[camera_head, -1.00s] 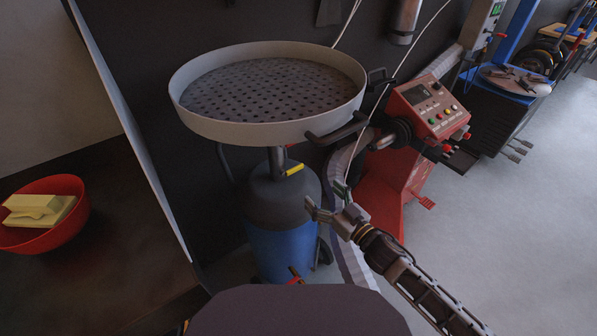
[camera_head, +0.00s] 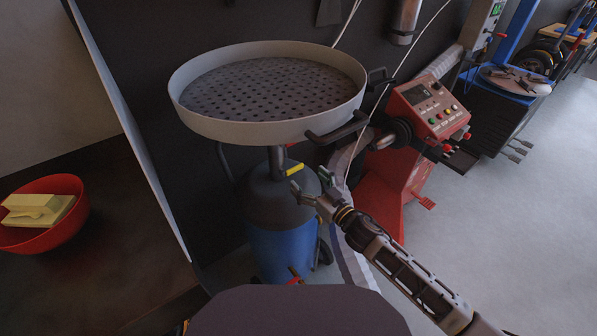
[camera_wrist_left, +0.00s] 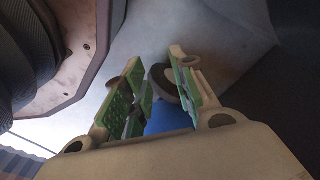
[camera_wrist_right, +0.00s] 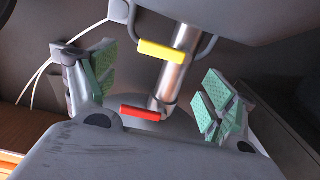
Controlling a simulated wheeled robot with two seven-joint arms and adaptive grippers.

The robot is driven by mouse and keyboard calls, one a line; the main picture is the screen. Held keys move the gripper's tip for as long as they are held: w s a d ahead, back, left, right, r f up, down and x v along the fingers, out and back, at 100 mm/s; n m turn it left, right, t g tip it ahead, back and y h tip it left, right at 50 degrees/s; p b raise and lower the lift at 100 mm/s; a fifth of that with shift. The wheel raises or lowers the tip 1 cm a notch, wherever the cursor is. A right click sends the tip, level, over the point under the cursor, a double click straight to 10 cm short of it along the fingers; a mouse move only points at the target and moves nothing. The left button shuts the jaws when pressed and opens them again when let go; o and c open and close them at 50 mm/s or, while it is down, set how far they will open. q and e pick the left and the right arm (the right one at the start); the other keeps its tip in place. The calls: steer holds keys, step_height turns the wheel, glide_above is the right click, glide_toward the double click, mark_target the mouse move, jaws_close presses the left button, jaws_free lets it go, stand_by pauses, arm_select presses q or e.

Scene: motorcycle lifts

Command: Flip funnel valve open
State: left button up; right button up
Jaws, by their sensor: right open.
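The funnel is a wide pale pan (camera_head: 268,128) with a perforated plate, on a pipe above a blue drum (camera_head: 280,250). A yellow lever (camera_head: 294,169) sits on the pipe, below the pan. In the right wrist view the yellow lever (camera_wrist_right: 166,52) lies across the metal pipe (camera_wrist_right: 178,75), with a red lever (camera_wrist_right: 140,113) on the same pipe. My right gripper (camera_head: 310,181) is open, just right of and below the yellow lever. Its fingers (camera_wrist_right: 153,78) stand apart on either side of the pipe, touching neither lever. My left gripper (camera_wrist_left: 155,95) is open and empty, seen only in its wrist view.
A red control box (camera_head: 428,108) on a red stand is right of the drum. Dark handles (camera_head: 338,130) stick out from the pan's right side. A red bowl (camera_head: 45,215) with a yellowish block sits on the dark table at left. Floor at right is clear.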

mark_target(295, 168)
steer(key=shift+x, duration=2.75)
steer(key=c, duration=1.5)
